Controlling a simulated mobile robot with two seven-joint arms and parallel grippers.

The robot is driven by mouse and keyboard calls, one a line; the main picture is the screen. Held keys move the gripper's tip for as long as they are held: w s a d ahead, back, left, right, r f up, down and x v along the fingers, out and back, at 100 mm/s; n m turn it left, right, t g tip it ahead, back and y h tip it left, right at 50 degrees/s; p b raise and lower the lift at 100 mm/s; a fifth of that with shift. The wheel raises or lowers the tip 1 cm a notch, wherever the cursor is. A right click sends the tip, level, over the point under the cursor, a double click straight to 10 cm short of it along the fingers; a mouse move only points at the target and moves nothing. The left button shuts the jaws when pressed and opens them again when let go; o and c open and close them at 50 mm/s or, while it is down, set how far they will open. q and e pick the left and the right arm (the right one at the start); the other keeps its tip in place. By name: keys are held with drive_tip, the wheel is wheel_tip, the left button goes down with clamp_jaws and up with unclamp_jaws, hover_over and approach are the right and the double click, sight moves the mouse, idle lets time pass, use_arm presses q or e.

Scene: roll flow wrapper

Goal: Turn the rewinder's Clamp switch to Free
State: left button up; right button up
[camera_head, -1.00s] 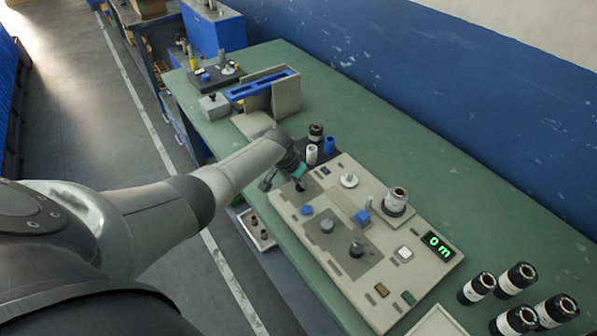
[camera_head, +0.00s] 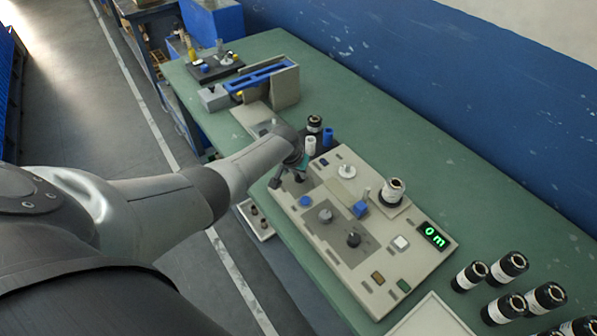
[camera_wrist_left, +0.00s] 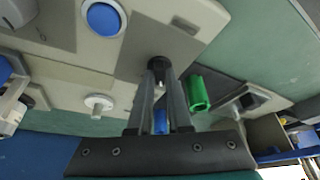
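The rewinder (camera_head: 386,268) is a beige panel with knobs, buttons and a green "0 m" display. My left gripper (camera_head: 299,177) is over the grey plate at the panel's left end. In the left wrist view, its two fingers (camera_wrist_left: 159,80) stand a narrow gap apart, pointing at a small black knob (camera_wrist_left: 158,63) on that plate. The knob sits right at the fingertips; I cannot tell whether they touch it. No lettering is readable, so I cannot confirm it is the Clamp switch or read its position. My right gripper is out of view.
A blue button (camera_wrist_left: 103,18) and a white knob (camera_wrist_left: 98,103) are near the fingers. A green cylinder (camera_wrist_left: 198,93) stands close to the right finger. Several black rolls (camera_head: 507,267) stand at the lower right. The green bench (camera_head: 395,130) is clear behind the panel.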

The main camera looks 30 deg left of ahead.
use_arm(q)
drive_tip(key=o, duration=0.4)
drive_tip(key=shift+o, duration=0.2)
drive_tip(key=shift+s+r+p, duration=0.2)
drive_tip(key=shift+r+p, duration=0.2)
drive_tip(key=shift+r, duration=0.05)
drive_tip(key=p+v, duration=0.6)
drive_tip(key=v, duration=0.8)
drive_tip(key=shift+s+d+r, duration=0.1)
drive_tip(key=shift+d, duration=0.05)
